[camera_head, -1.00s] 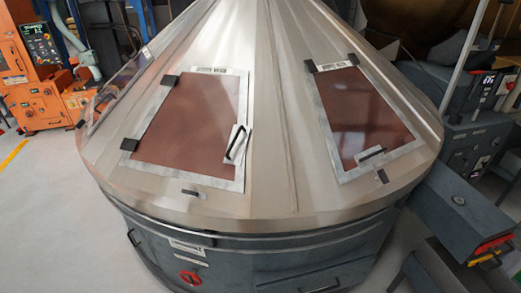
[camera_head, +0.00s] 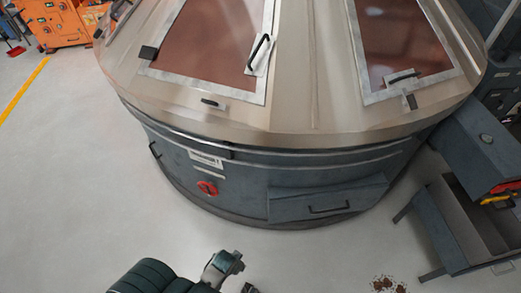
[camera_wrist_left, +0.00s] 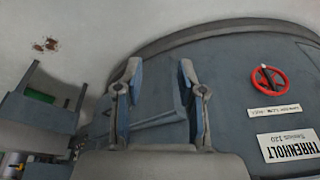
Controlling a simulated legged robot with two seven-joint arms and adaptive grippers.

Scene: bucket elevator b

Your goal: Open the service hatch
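A steel cone top carries two brown-panelled hatches in pale frames. The left hatch (camera_head: 212,38) has a black handle (camera_head: 258,51) on a plate at its right edge and a dark hinge at lower left. The right hatch (camera_head: 402,40) has a handle (camera_head: 403,77) at its bottom edge. Both look closed; their upper parts are cut off, and I cannot tell which is the service hatch. My left gripper (camera_head: 237,276) is low in the head view, away from the hatches. In the left wrist view (camera_wrist_left: 160,68) its fingers are apart and empty. My right gripper is not in view.
The grey drum has a drawer (camera_head: 330,197) with a handle and a red wheel (camera_head: 207,188). A grey open bin (camera_head: 470,225) stands at right. Brown debris (camera_head: 387,284) lies on the floor. Orange machinery (camera_head: 52,22) is at upper left. The left floor is clear.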

